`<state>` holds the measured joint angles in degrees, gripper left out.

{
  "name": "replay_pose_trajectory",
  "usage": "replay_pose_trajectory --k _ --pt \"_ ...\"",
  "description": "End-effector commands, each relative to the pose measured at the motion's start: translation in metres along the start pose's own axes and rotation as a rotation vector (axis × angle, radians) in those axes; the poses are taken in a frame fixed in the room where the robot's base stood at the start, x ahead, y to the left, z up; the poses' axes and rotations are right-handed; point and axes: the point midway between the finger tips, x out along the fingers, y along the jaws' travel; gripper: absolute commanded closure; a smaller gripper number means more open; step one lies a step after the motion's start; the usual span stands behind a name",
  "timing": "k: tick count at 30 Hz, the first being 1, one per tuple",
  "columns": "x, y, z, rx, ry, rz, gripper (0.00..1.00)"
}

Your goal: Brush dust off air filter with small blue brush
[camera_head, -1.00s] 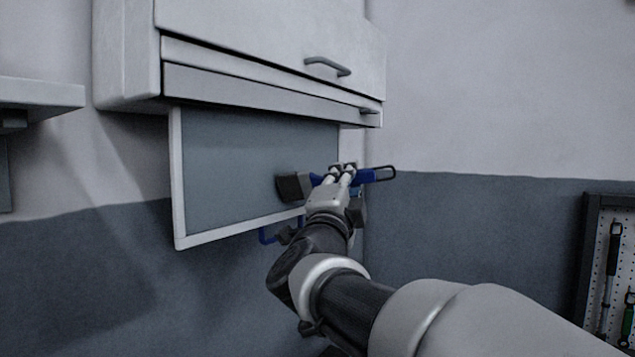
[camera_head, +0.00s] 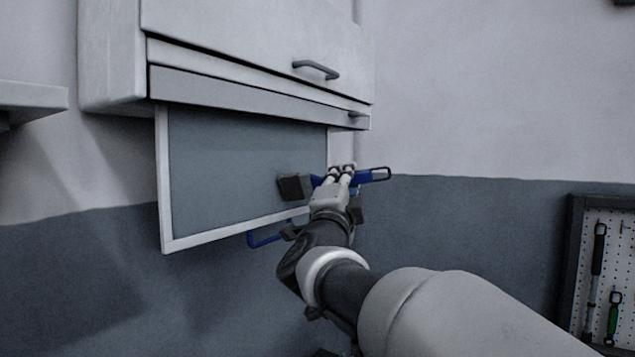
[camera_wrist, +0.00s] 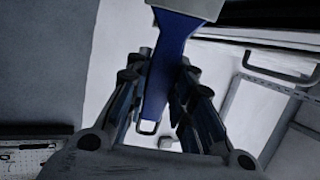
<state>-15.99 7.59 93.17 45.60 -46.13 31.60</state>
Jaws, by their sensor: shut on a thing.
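The air filter (camera_head: 235,165) is a grey panel in a white frame, hanging below the wall cabinet in the head view. My gripper (camera_head: 341,172) is shut on the handle of the small blue brush (camera_head: 368,177). The brush lies nearly level, with its dark bristle head (camera_head: 294,187) pointing left, in front of the filter's lower right part. I cannot tell whether the bristles touch the filter. In the wrist view, the blue handle (camera_wrist: 168,62) runs between the fingers of my gripper (camera_wrist: 160,105). No dust can be made out on the filter.
The white cabinet (camera_head: 235,35) with a grey handle (camera_head: 316,69) is directly above the filter. A blue bar handle (camera_head: 262,240) sits below the filter, partly behind my arm. A shelf (camera_head: 30,97) is at far left, a pegboard with tools (camera_head: 605,262) at right.

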Motion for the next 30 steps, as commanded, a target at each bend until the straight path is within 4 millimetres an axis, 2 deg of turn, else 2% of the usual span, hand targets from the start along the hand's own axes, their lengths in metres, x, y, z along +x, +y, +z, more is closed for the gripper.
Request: replay_pose_trajectory --k 10,21,30 --pt "0.002 0.002 0.001 -0.002 -0.005 0.001 1.00" --pt "0.023 0.013 -0.006 -0.002 -0.004 0.001 1.00" --pt "0.023 0.013 -0.007 -0.002 -0.004 0.001 1.00"
